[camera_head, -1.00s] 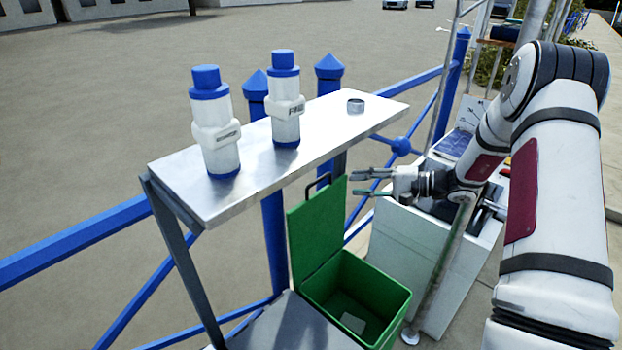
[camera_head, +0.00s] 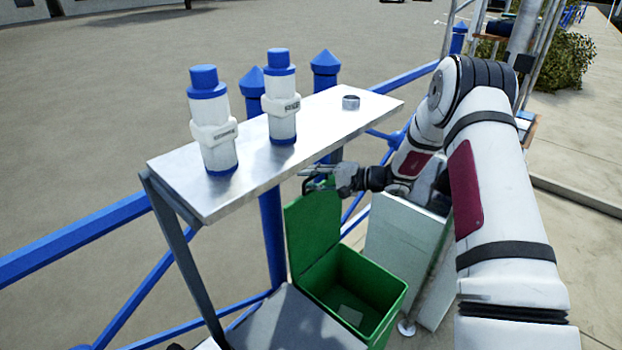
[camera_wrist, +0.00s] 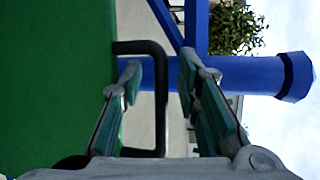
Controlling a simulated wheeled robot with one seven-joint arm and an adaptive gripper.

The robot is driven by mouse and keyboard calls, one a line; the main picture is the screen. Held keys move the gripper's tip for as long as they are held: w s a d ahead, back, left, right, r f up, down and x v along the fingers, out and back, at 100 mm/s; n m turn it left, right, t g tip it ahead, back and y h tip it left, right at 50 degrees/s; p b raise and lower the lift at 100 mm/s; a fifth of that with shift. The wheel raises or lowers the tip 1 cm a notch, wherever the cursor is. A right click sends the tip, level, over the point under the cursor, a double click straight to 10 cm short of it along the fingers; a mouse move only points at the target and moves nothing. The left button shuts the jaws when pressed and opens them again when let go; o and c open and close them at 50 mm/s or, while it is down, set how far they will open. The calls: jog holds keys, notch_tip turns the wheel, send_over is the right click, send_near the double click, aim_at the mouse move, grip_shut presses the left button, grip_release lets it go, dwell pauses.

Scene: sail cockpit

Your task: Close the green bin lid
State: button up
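The green bin (camera_head: 385,322) stands open on the ground, with a small pale item on its floor. Its green lid (camera_head: 313,235) stands up from the hinge at the left; it also fills the left of the wrist view (camera_wrist: 55,80). A black loop handle (camera_wrist: 161,85) sticks out from the lid's edge. My gripper (camera_head: 308,178) is at the lid's top edge, by the handle. In the wrist view its fingers (camera_wrist: 160,85) are apart, with the handle's outer bar between them. Whether either finger touches the handle cannot be told.
A blue railing (camera_head: 100,229) runs behind. A white box (camera_head: 400,240) stands right of the bin, under my arm.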

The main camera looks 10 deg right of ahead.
grip_shut()
jog(key=shift+s+d, duration=0.1)
